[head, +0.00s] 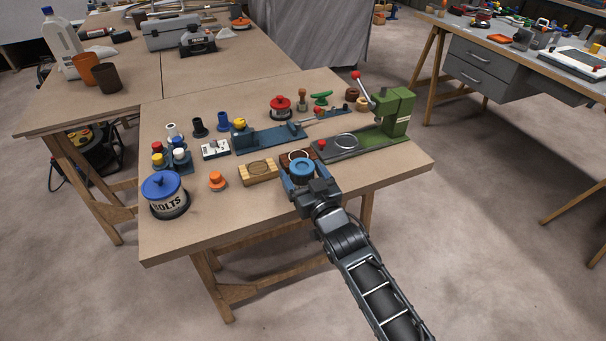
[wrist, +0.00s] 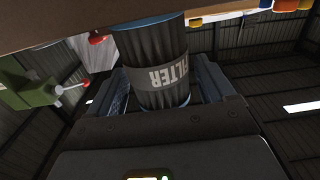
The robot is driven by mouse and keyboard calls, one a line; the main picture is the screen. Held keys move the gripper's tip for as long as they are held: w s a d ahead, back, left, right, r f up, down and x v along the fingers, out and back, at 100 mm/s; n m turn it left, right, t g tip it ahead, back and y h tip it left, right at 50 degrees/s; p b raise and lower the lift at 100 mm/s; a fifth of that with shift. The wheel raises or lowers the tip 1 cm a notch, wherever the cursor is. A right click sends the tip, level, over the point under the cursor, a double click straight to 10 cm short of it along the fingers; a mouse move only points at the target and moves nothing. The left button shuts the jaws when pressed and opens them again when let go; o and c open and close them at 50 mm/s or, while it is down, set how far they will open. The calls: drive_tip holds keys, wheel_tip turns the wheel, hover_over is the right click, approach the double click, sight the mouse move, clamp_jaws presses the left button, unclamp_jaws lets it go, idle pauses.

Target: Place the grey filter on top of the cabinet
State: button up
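The grey filter (wrist: 158,60) is a ribbed dark-grey cylinder with a lighter "FILTER" band, and its blue ring-shaped top (head: 302,171) shows in the head view. It is at the front edge of the workbench. My gripper (head: 302,181) reaches in from the front, with one blue finger on each side of the filter. The wrist view shows the filter between the fingers (wrist: 160,88); I cannot tell whether both press on it. Whether the filter's base touches the bench is hidden. A grey drawer unit (head: 478,72) sits under the right-hand bench; no other cabinet is clear.
The workbench (head: 235,215) carries a wooden block (head: 258,171), an orange-topped knob (head: 217,182), a blue-lidded BOLTS tin (head: 165,195), a blue-grey vise (head: 270,138) and a green lever press (head: 385,120). Floor is open between the benches.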

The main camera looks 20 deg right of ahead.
drive_tip(key=shift+o, duration=0.7)
drive_tip(key=shift+r, duration=0.25)
drive_tip(key=shift+s+d+f+b, duration=0.1)
drive_tip(key=shift+s+f+b, duration=0.1)
drive_tip(key=shift+f+b, duration=0.15)
drive_tip(key=shift+s+b, duration=0.35)
drive_tip(key=shift+b, duration=0.1)
drive_tip(key=s+b, duration=0.3)
drive_tip(key=s, duration=0.8)
drive_tip(key=shift+r, duration=0.25)
